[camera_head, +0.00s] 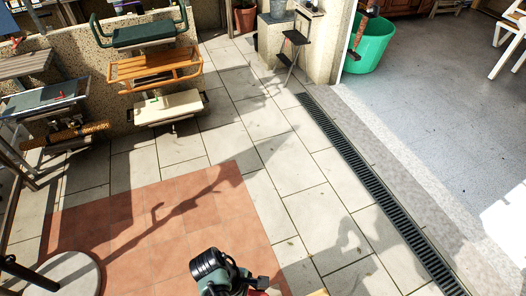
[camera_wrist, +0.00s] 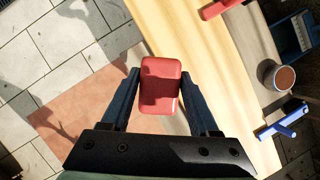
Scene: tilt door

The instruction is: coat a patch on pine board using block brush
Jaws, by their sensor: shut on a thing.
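My gripper (camera_wrist: 160,82) is shut on a red block with rounded corners (camera_wrist: 160,92), which I take to be the block brush. The block sits between both fingers in the wrist view; its bristles are hidden. A long pale wooden surface (camera_wrist: 232,95), which looks like the pine board, runs diagonally beyond the gripper. The block overlaps its left edge in the picture, and I cannot tell whether they touch. I see no clear coated patch on it. In the head view only my arm's end shows at the bottom edge.
A round pot with brown contents (camera_wrist: 280,76), a blue-handled tool (camera_wrist: 283,120) and a red-handled tool (camera_wrist: 218,9) lie right of the block. A blue tray (camera_wrist: 291,36) is farther right. Open paved floor (camera_head: 240,110) lies ahead; stacked benches (camera_head: 155,70) stand left.

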